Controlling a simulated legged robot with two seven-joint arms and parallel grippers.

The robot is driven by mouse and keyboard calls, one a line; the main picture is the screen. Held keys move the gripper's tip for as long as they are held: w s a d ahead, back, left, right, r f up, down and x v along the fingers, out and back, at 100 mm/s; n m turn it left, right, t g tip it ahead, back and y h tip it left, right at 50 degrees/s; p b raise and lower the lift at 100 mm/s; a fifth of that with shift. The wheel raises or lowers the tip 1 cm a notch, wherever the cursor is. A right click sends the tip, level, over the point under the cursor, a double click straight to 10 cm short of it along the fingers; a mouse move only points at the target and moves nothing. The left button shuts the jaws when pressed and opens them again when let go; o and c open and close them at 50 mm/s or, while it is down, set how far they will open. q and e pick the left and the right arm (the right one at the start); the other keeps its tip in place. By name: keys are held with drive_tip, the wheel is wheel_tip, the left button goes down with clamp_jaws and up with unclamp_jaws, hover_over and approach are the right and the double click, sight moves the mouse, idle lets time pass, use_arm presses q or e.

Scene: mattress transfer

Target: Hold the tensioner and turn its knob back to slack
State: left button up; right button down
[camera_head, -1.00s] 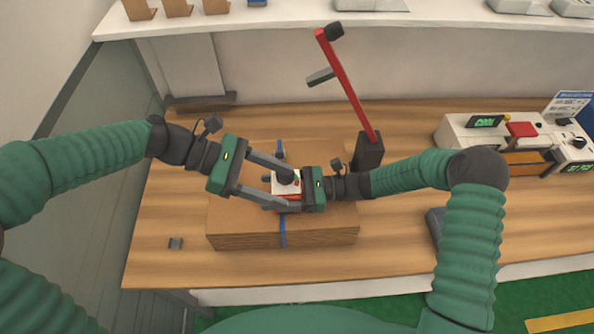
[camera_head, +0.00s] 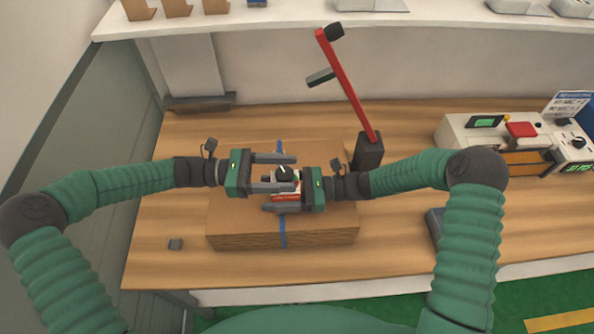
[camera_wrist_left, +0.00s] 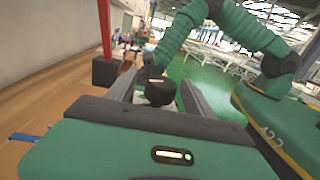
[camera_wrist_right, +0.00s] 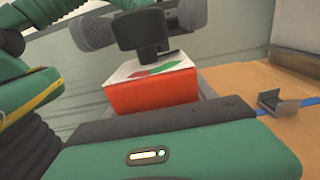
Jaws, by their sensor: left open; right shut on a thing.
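The tensioner (camera_head: 287,196) is a small red box with a white top, above the flat cardboard stack (camera_head: 230,226). In the right wrist view its red side (camera_wrist_right: 150,93) and a green and red marked top show. My right gripper (camera_head: 268,197) is shut on it from the right. Its black knob (camera_head: 283,172) stands on top. My left gripper (camera_head: 294,173) is open, with its fingers on either side of the knob. In the left wrist view the knob (camera_wrist_left: 159,90) sits between the spread fingers; contact is not clear.
A blue strap (camera_head: 282,232) crosses the cardboard. A grey metal clip (camera_wrist_right: 284,105) is by it. A red lever on a black base (camera_head: 368,150) stands behind. A control machine (camera_head: 465,135) stands at right.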

use_arm(q)
drive_tip(key=shift+s+d, duration=0.15)
drive_tip(key=shift+d, duration=1.3)
drive_tip(key=shift+c, duration=0.4)
clamp_jaws()
